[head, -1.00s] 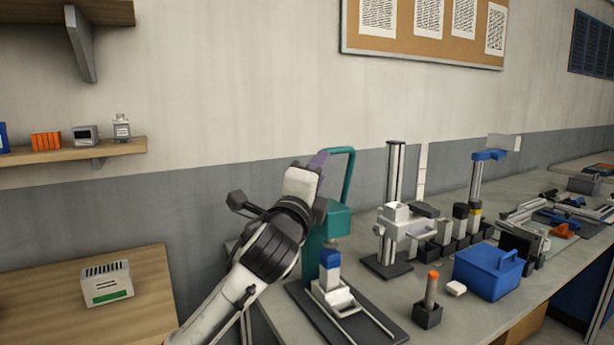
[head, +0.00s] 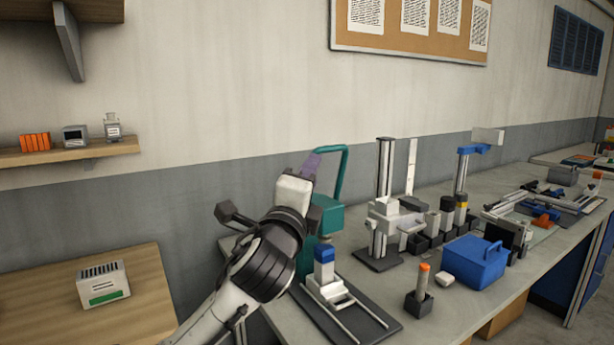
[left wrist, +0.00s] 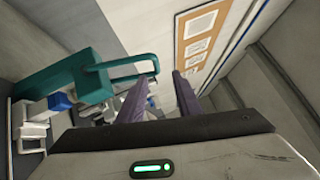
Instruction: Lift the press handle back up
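The teal press (head: 324,219) stands at the near left end of the bench, partly hidden behind my left arm. Its teal handle (head: 343,172) points up from the press head. A blue-topped plunger (head: 323,256) sits below the head, over a white carriage on a dark base. My left gripper (head: 308,165) is beside the handle at its upper left. In the left wrist view its two purple fingers (left wrist: 163,98) are spread apart with nothing between them. The handle loop (left wrist: 122,66) lies just left of the fingers there. My right gripper is in neither view.
Right of the press are a grey column stand (head: 384,200), several dark holders and a blue box (head: 474,262). An orange-topped peg (head: 423,278) stands in a dark block near the bench's front. A wooden table (head: 60,300) is at left; the wall is behind.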

